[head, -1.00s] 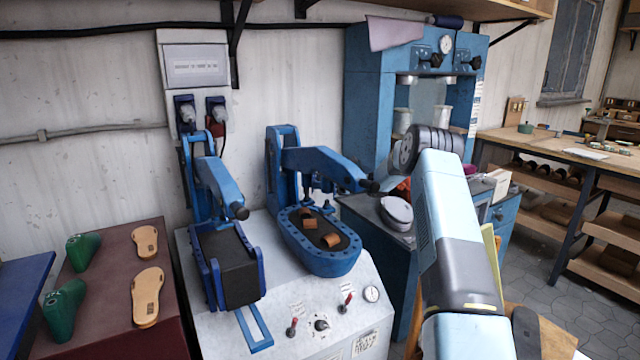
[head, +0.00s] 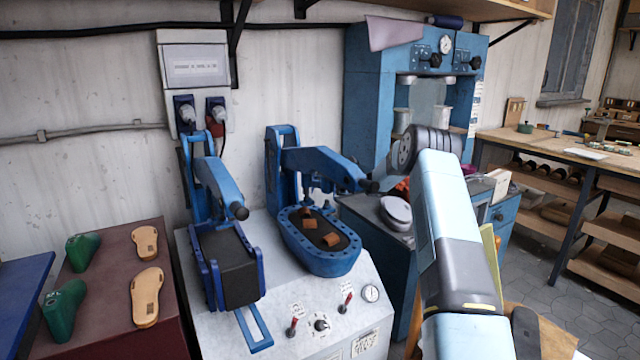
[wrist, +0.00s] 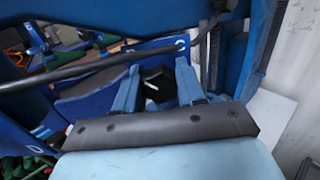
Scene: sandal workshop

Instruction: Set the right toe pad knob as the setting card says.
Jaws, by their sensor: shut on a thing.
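In the wrist view my gripper (wrist: 156,90) has its two blue fingers closed on either side of a dark knob (wrist: 155,76) with a white pointer line. Blue machine parts surround it closely. In the head view my gripper is hidden by my arm, and I cannot tell from there which knob it holds. A blue upright cabinet at the back carries two black knobs, the left one (head: 435,61) and the right one (head: 475,62), with a round gauge (head: 446,43) between them. A small printed card (head: 364,343) is on the grey console front; its text is too small to read.
Two blue lever presses (head: 218,185) (head: 325,165) stand on the grey console, with red-handled levers (head: 346,301) and a dial (head: 320,324) in front. A maroon table (head: 105,300) at left bears soles and green lasts. A dark hose (wrist: 110,62) crosses near my gripper.

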